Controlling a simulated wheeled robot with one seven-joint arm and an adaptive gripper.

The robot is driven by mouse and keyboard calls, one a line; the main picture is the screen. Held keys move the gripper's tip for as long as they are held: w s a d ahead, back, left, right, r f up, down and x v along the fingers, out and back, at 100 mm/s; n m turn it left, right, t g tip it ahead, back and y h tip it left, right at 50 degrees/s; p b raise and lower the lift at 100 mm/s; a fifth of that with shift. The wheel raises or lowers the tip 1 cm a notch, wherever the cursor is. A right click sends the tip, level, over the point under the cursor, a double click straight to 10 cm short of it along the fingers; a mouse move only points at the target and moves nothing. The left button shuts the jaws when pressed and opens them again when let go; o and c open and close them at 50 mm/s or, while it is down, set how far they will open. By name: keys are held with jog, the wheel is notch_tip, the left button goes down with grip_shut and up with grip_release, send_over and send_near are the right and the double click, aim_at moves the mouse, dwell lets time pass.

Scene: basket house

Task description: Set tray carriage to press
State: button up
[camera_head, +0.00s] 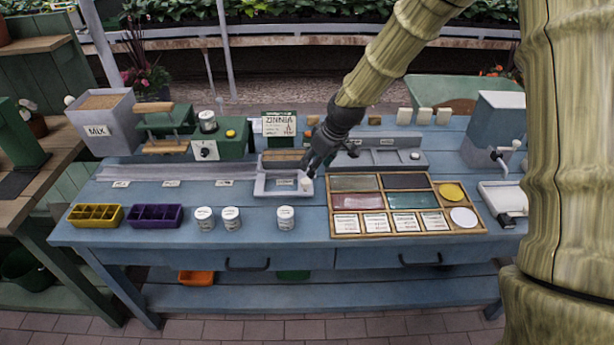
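The tray carriage (270,190), a pale grey shallow tray, sits at the right end of a long grey rail (190,170) on the blue bench. A small white knob (306,184) stands at its right side. My dark gripper (311,173) reaches down from the upper right, with its fingertips just above or at this knob. Whether they touch it, and how far the fingers are apart, I cannot tell. Small white labels (171,184) line the rail's front; their text is too small to read. A green machine with wooden bars (165,125), possibly the press, stands behind the rail's left part.
A green box with a dial (205,151) and a ZINNIA sign (279,124) stand behind the rail. White tins (286,218), yellow (96,215) and purple (155,216) trays line the front. A wooden sectioned tray (405,237) lies right. The rail left of the carriage looks clear.

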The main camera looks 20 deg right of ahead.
aim_at(306, 181)
jog(key=shift+p+x, duration=1.05)
jog(key=shift+x, duration=3.85)
jog(key=shift+a, duration=0.15)
jog(key=shift+c, duration=0.4)
grip_shut()
